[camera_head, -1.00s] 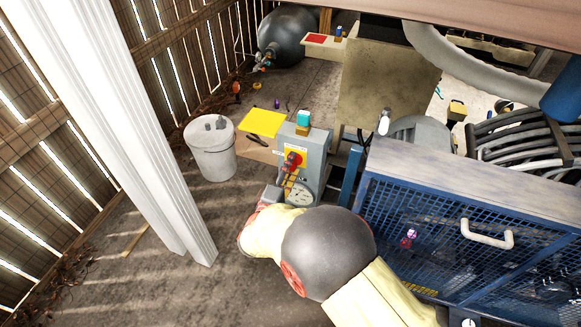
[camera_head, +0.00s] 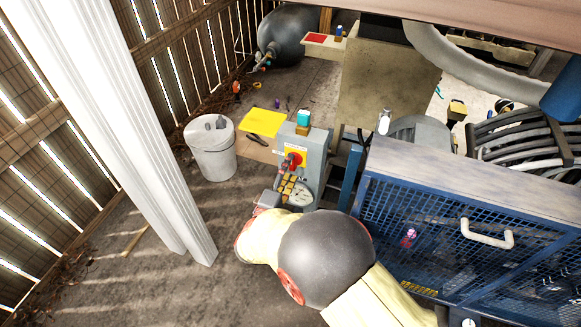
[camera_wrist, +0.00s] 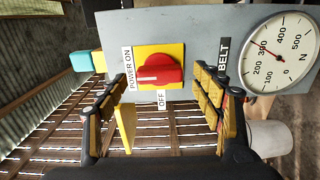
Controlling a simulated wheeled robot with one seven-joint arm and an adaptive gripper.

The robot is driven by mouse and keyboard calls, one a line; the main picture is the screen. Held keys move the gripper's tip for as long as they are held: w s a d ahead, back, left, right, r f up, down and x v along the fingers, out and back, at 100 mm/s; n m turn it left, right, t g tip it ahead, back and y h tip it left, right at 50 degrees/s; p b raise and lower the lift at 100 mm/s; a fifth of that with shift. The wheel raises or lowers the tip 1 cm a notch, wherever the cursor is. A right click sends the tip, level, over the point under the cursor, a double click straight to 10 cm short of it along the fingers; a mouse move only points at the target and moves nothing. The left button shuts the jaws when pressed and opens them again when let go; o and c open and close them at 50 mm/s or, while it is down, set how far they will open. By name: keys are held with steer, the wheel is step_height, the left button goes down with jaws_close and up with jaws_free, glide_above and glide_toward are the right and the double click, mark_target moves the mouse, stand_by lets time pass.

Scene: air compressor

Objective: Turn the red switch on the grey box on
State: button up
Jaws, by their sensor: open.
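The grey box (camera_head: 316,152) stands left of the blue mesh cage in the head view, and its panel (camera_wrist: 215,45) fills the upper wrist view. The red switch (camera_head: 291,161) sits on a yellow plate; its knob (camera_wrist: 160,73) lies lengthwise across the wrist picture, with a pale mark towards its left end. A "POWER ON" label (camera_wrist: 129,70) is left of it and an "OFF" label (camera_wrist: 161,100) below. My gripper (camera_wrist: 163,80) is open, one padded finger on each side of the knob. I cannot tell whether they touch it. The head view shows my gripper (camera_head: 289,186) partly hidden.
A round gauge (camera_wrist: 281,52) and a "BELT" label (camera_wrist: 223,55) are right of the switch in the wrist view. A cyan-topped button (camera_head: 303,118) stands on the box. The blue mesh cage (camera_head: 450,225) is close on the right. A white bucket (camera_head: 213,155) stands left.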

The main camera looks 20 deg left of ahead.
steer(key=s, duration=1)
steer(key=shift+a, duration=0.4)
steer(key=shift+s, duration=0.1)
